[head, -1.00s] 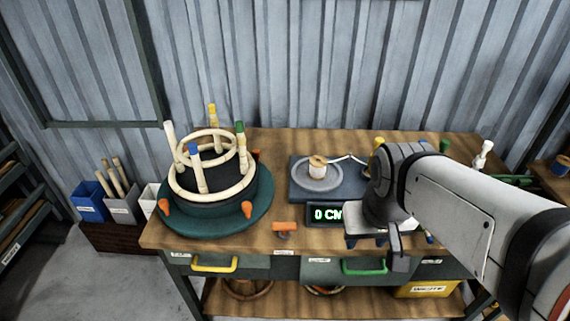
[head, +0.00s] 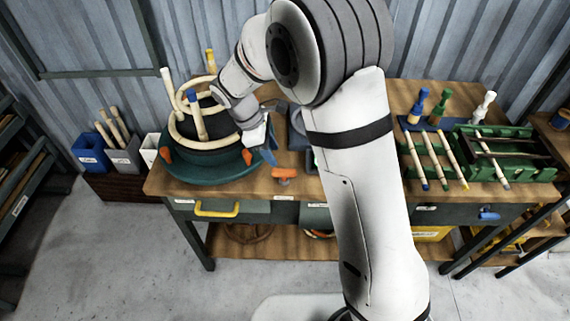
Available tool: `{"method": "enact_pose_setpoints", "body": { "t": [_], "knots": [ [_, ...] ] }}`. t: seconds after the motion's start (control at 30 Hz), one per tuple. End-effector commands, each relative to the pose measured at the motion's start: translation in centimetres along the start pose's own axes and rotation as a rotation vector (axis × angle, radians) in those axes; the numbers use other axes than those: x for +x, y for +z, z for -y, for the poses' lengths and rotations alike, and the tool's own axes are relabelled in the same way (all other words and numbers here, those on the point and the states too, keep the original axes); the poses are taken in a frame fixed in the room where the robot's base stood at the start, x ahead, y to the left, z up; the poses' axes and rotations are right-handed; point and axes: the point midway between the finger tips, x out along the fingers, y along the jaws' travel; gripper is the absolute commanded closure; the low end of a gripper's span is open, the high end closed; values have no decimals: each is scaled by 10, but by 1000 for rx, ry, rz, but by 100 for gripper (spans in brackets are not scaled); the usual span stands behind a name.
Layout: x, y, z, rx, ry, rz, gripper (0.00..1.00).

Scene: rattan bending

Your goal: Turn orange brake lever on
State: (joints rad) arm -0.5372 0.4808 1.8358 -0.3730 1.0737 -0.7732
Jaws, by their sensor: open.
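An orange lever (head: 285,174) sits on a small mount at the front edge of the wooden workbench, right of the green round turntable (head: 205,174). It looks like the brake lever. My gripper (head: 262,148) is open and empty, hanging at the turntable's right rim, above and left of the lever and apart from it. My arm hides part of the gripper and the middle of the bench. Orange knobs also show on the turntable's rim, at the left (head: 165,154) and next to my gripper (head: 247,157).
A rattan ring frame (head: 205,140) with upright posts stands on the turntable, close to my gripper. A green rack (head: 500,150) and several marked sticks lie at the bench's right. A yellow drawer handle (head: 216,210) is below the front edge. Bins stand left of the bench.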

Motion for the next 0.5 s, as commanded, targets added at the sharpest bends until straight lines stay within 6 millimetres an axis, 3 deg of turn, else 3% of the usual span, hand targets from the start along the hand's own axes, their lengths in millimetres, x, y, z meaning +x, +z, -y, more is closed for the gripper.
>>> {"method": "enact_pose_setpoints", "body": {
  "t": [0.5],
  "knots": [
    [69,-1,0,-10,-3,4,58]
  ]
}}
